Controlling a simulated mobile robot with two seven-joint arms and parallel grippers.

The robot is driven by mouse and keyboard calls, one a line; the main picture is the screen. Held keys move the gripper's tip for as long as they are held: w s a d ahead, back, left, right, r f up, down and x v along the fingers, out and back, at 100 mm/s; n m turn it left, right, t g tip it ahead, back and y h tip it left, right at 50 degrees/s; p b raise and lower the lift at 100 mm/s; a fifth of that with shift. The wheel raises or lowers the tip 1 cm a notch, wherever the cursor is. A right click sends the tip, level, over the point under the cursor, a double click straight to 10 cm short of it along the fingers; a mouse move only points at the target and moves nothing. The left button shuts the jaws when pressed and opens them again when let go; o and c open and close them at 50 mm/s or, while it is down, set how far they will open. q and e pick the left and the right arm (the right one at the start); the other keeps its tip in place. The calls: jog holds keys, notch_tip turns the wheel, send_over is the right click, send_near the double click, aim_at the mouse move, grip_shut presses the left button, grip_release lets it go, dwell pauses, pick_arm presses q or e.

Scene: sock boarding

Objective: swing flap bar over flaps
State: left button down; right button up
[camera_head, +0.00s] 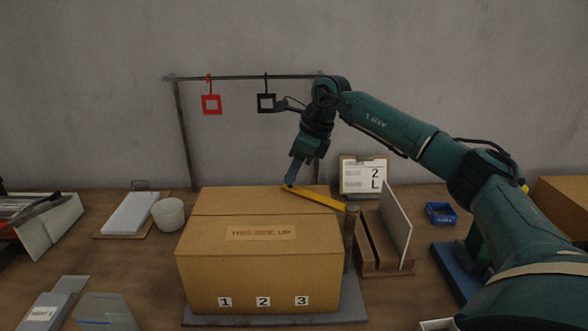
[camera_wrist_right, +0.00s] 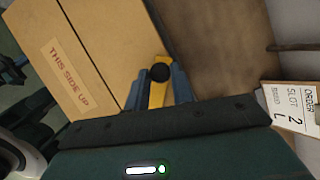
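The yellow flap bar (camera_head: 313,200) reaches from a post (camera_head: 350,236) at the right of the cardboard box (camera_head: 259,276) over the right part of the box top. The box's top is closed flat, with a "THIS SIDE UP" label (camera_head: 260,233). My right gripper (camera_head: 289,185) points down at the bar's free end. In the right wrist view its blue fingers (camera_wrist_right: 160,78) stand on both sides of the bar (camera_wrist_right: 157,94) and close in on its round black knob (camera_wrist_right: 160,73). My left gripper is in neither view.
A rail with a red tag (camera_head: 211,104) and a black tag (camera_head: 266,103) stands behind the box. An order card (camera_head: 362,176) and a wooden rack (camera_head: 383,252) stand right of it. A white cup (camera_head: 168,215) is at left.

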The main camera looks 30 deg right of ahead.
grip_shut()
jog(key=shift+a, duration=0.1)
jog(key=shift+s+a+r+n+p, duration=0.1)
jog(key=shift+s+a+n+p, duration=0.2)
jog(key=shift+a+n, duration=0.35)
jog(key=s+a+n+g, duration=0.1)
jog(key=a+n, duration=0.1)
jog(key=s+a+n+g+y, duration=0.1)
jog(key=s+a+n, duration=0.1)
jog(key=shift+s+a, duration=0.1)
jog(key=shift+a, duration=0.1)
jog(key=shift+s+a+n+g, duration=0.4)
jog(key=shift+s+a+n, duration=0.35)
jog(key=shift+s+n, duration=0.35)
jog(key=o, duration=0.5)
grip_release()
